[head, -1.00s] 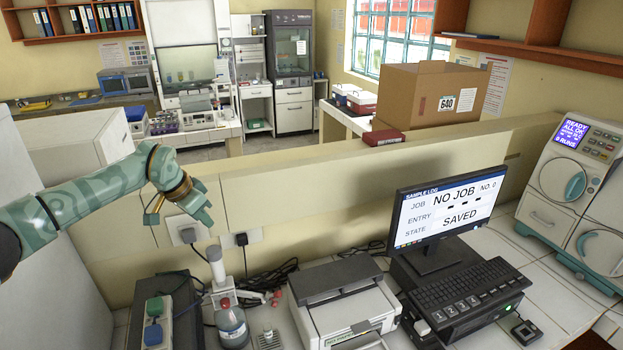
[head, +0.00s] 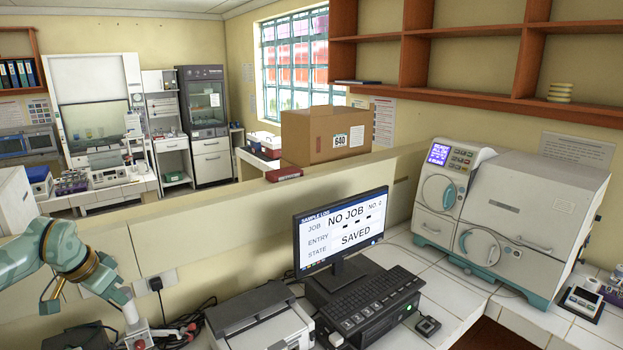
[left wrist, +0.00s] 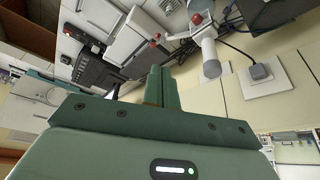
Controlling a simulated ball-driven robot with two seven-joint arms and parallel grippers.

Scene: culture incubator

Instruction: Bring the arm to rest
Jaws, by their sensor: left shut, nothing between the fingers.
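My left arm comes in at the left edge of the head view, green with a brass-coloured ring at the wrist. My left gripper (head: 118,296) points down and to the right, in front of the low cream partition, above the left part of the bench. In the left wrist view the two green fingers (left wrist: 159,85) are together with nothing between them. My right gripper shows in neither view.
A white printer (head: 262,325), a monitor (head: 342,232) reading NO JOB and SAVED, and a black keyboard unit (head: 368,306) stand on the tiled bench. A two-door white and teal machine (head: 510,215) stands at the right.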

